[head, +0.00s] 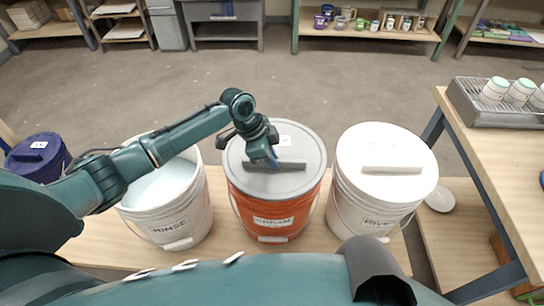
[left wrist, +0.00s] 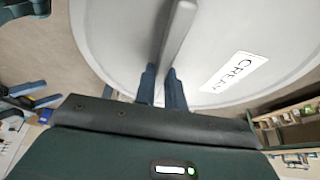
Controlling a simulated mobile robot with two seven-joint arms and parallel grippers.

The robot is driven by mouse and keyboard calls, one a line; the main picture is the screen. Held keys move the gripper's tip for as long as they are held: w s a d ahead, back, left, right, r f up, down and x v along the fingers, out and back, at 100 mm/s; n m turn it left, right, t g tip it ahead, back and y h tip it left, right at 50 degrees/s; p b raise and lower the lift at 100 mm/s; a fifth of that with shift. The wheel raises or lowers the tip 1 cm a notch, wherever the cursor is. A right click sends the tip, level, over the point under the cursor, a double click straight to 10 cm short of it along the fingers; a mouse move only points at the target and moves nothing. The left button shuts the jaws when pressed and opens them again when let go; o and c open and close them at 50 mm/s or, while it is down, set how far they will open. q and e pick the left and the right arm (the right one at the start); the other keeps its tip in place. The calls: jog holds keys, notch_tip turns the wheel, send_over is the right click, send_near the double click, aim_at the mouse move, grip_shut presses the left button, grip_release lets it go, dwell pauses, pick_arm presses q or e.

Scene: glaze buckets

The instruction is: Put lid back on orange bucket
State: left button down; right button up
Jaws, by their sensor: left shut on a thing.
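The orange bucket (head: 272,214), labelled CREAM, stands in the middle of the low bench. Its grey lid (head: 300,140) covers the top, and the lid looks seated on the rim or very close to it. My left gripper (head: 272,160) is over the lid. In the left wrist view its two fingers (left wrist: 161,88) are closed on either side of the handle. My right gripper is not in view.
An open white RINSE bucket (head: 172,215) stands to the left, and a white bucket with its lid on (head: 375,205) to the right. A dark blue bucket (head: 38,158) is at far left. A table (head: 500,150) with a rack and cups is at right. The floor behind is clear.

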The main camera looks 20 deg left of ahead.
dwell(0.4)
pick_arm(q)
jog(key=c, duration=1.7)
grip_release()
jog(key=o, duration=0.8)
jog(key=shift+f, duration=0.1)
jog(key=shift+r+p, duration=2.5)
jog(key=shift+r, duration=1.05)
